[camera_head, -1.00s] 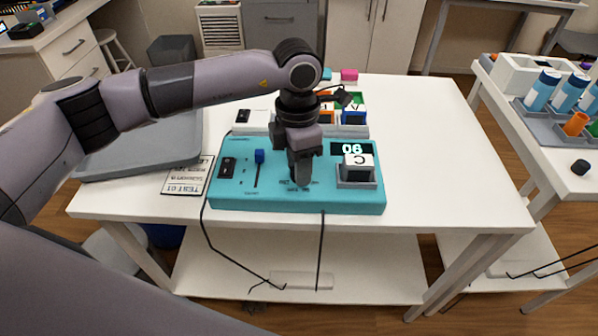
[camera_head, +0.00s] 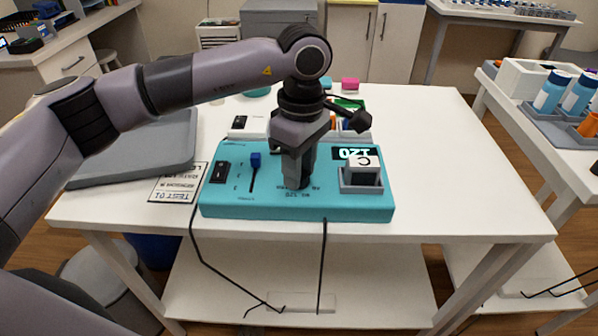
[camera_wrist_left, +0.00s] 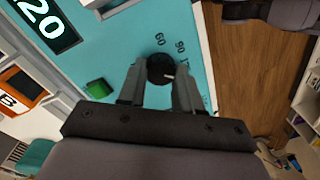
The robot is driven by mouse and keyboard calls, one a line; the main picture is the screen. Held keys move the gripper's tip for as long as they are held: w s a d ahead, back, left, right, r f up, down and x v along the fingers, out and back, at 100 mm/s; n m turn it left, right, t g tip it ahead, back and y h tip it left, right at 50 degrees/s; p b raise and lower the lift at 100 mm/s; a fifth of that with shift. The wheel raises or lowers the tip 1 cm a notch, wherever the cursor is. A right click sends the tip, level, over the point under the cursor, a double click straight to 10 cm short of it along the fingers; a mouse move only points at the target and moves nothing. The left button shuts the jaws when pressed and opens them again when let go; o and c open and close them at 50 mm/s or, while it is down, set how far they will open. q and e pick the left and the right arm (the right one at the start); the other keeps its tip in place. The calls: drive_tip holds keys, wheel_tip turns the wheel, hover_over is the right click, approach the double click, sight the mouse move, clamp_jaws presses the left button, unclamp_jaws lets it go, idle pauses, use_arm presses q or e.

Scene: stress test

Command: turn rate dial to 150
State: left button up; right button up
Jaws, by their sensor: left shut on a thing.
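The teal control box (camera_head: 330,208) lies on the white table. Its display (camera_head: 351,153) reads 120 and also shows in part in the left wrist view (camera_wrist_left: 48,22). In the head view the left gripper (camera_head: 298,183) hides the dial. My right gripper is not in view.
The box also carries a blue slider (camera_head: 256,160), a black switch (camera_head: 220,172) and a grey holder with a block marked C (camera_head: 363,165). A grey tray (camera_head: 140,150) and a card marked TEST 01 (camera_head: 178,188) lie left. The table's right side is clear.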

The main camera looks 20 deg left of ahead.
sight(302, 173)
use_arm(q)
drive_tip(key=m+b, duration=0.1)
drive_tip(key=m, duration=0.5)
drive_tip(key=shift+b, duration=0.4)
drive_tip(key=shift+r, duration=0.1)
drive_tip(key=o, duration=1)
drive_tip(key=shift+o, duration=0.2)
wheel_tip(302, 173, up, 7)
drive_tip(key=shift+w+d+r, duration=0.1)
drive_tip(key=shift+w+d, duration=0.05)
